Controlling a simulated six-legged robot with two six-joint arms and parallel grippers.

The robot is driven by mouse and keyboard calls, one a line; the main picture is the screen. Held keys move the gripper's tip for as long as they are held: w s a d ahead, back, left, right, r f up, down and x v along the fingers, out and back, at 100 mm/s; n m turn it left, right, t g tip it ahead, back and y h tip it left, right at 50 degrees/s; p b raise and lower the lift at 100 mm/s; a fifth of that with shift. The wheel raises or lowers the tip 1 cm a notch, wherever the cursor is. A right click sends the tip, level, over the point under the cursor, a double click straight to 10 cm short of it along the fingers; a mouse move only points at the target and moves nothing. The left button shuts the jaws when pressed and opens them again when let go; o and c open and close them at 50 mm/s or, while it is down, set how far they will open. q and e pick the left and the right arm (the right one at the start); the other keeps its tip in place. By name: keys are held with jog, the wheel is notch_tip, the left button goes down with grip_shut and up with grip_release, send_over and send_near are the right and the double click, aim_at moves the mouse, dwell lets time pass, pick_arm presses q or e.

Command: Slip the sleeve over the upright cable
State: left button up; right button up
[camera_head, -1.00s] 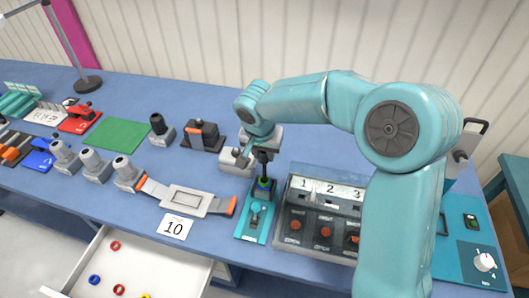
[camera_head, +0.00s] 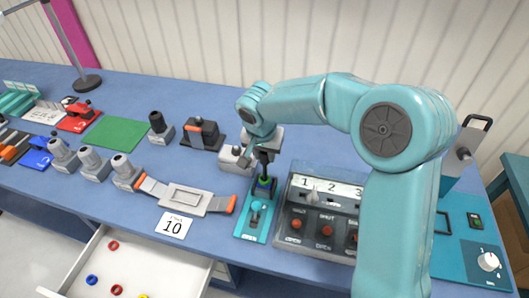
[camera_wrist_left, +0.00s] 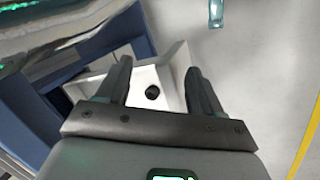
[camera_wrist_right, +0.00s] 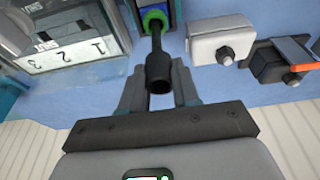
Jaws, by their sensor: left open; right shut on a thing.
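A black sleeve-like piece (camera_wrist_right: 158,72) is held upright between the fingers of my right gripper (camera_wrist_right: 160,92). Its wide end faces the right wrist camera. Its narrower part runs toward a green ring (camera_wrist_right: 155,20) on a block. In the head view my right gripper (camera_head: 262,150) is above the teal fixture (camera_head: 251,222), with green (camera_head: 265,182) showing just under the black piece. I cannot tell how far the black piece surrounds the upright cable. My left gripper (camera_wrist_left: 155,88) is open and empty; its arm is not in the head view.
A numbered switch box (camera_head: 325,205) stands close right of the fixture. A grey block (camera_head: 236,158) sits just left of my right gripper. An open drawer (camera_head: 75,262) holds coloured rings. A white box (camera_wrist_left: 176,65) with a black object shows beyond my left fingers.

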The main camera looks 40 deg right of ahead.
pick_arm(q)
jog(key=shift+s+a, duration=0.1)
pick_arm(e)
jog(key=shift+s+a+r, duration=0.1)
pick_arm(q)
jog(key=shift+f, duration=0.15)
pick_arm(e)
jog(key=shift+f, duration=0.2)
pick_arm(q)
jog(key=shift+f+b, duration=0.55)
jog(key=shift+b, duration=0.1)
pick_arm(e)
jog(key=shift+f, duration=0.4)
pick_arm(q)
jog(key=shift+f+b, duration=0.35)
pick_arm(e)
jog(key=shift+f, duration=0.3)
jog(key=shift+r, duration=0.1)
jog(key=o, duration=1.1)
jog(key=shift+c, duration=0.2)
